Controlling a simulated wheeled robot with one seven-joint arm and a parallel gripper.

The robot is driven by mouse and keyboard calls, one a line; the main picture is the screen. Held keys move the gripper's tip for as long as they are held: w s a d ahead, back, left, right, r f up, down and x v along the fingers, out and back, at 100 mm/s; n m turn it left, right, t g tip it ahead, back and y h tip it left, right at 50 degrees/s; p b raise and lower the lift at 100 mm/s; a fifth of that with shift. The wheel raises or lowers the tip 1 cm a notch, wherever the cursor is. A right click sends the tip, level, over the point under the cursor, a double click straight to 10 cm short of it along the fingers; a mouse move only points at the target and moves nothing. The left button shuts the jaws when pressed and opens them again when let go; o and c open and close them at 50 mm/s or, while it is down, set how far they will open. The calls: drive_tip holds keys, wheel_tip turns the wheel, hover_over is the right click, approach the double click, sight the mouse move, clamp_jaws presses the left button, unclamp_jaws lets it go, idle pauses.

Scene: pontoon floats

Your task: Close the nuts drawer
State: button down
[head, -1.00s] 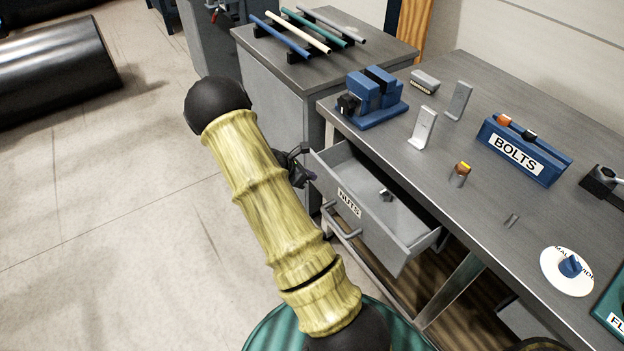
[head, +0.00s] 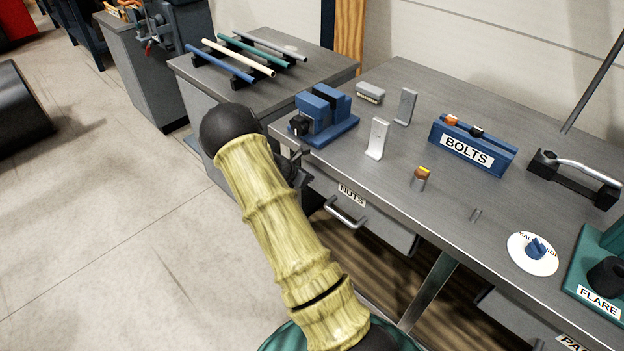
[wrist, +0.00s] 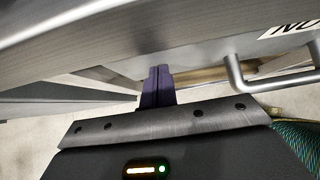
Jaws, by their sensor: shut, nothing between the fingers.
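The nuts drawer (head: 385,226) is under the front edge of the workbench, with its NUTS label (head: 352,195) and bar handle (head: 345,212) facing out. No inside of it shows; its front looks flush or nearly flush with the bench. In the wrist view, the drawer's handle (wrist: 275,75) and part of the label (wrist: 297,24) are at the right. My gripper's purple fingers (wrist: 157,82) are together and empty, at the drawer front left of the handle; I cannot tell whether they touch it. In the head view, my arm largely hides the gripper.
The workbench (head: 450,210) carries a blue vise (head: 325,112), a BOLTS rack (head: 470,145), a dial (head: 533,252) and a FLARE tool (head: 600,280). A grey cabinet with rods (head: 200,105) stands to the left.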

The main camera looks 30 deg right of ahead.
drive_tip(key=shift+d+r, duration=0.25)
drive_tip(key=shift+d, duration=0.2)
drive_tip(key=s+a+r, duration=0.2)
drive_tip(key=a+r, duration=0.4)
drive_tip(key=a, duration=0.5)
drive_tip(key=shift+s+a+r, duration=0.25)
drive_tip(key=shift+s+a, duration=0.05)
